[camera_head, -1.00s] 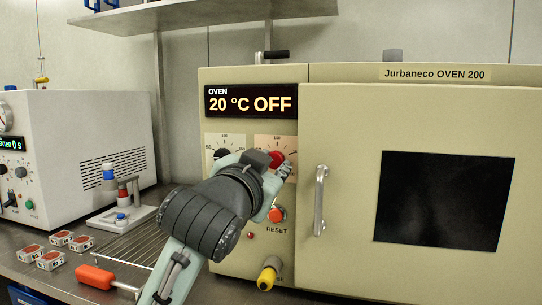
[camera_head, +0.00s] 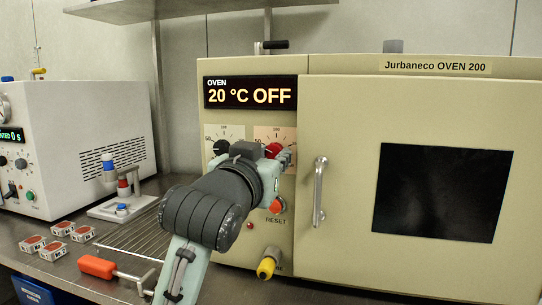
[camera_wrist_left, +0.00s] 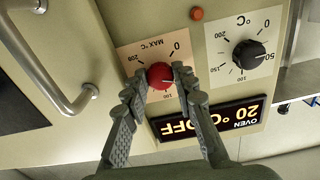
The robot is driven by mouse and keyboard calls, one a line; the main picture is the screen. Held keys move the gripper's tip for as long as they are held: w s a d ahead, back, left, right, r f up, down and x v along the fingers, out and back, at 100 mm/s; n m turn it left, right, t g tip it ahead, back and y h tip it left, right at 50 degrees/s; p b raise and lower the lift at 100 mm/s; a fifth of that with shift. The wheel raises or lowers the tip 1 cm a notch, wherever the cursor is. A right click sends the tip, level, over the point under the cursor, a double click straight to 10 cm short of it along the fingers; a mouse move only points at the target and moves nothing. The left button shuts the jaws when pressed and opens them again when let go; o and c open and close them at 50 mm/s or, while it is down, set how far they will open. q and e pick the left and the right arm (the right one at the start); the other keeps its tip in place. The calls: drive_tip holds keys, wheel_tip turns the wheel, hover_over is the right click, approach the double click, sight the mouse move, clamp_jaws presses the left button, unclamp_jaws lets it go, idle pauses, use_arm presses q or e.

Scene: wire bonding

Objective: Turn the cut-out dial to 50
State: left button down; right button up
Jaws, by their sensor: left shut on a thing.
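The cut-out dial is a red knob (camera_head: 272,150) on a pinkish scale plate on the oven front; it also shows in the left wrist view (camera_wrist_left: 160,76). My left gripper (camera_head: 281,158) is at this knob, its fingers on either side of it in the wrist view, shut on it. The scale shows 0, 100 and 200; the 50 mark is hidden behind a finger. A small white mark shows on the knob's face, on the side toward 100; its exact reading is unclear. My right gripper is not in view.
The black temperature knob (camera_wrist_left: 249,54) sits beside it on a white scale. The oven display (camera_head: 250,93) reads 20 °C OFF. A red reset button (camera_head: 277,206) is below, and the door handle (camera_head: 319,190) stands out close to the right.

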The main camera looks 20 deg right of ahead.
use_arm(q)
drive_tip(key=c, duration=1.5)
unclamp_jaws()
drive_tip(key=v, duration=1.2)
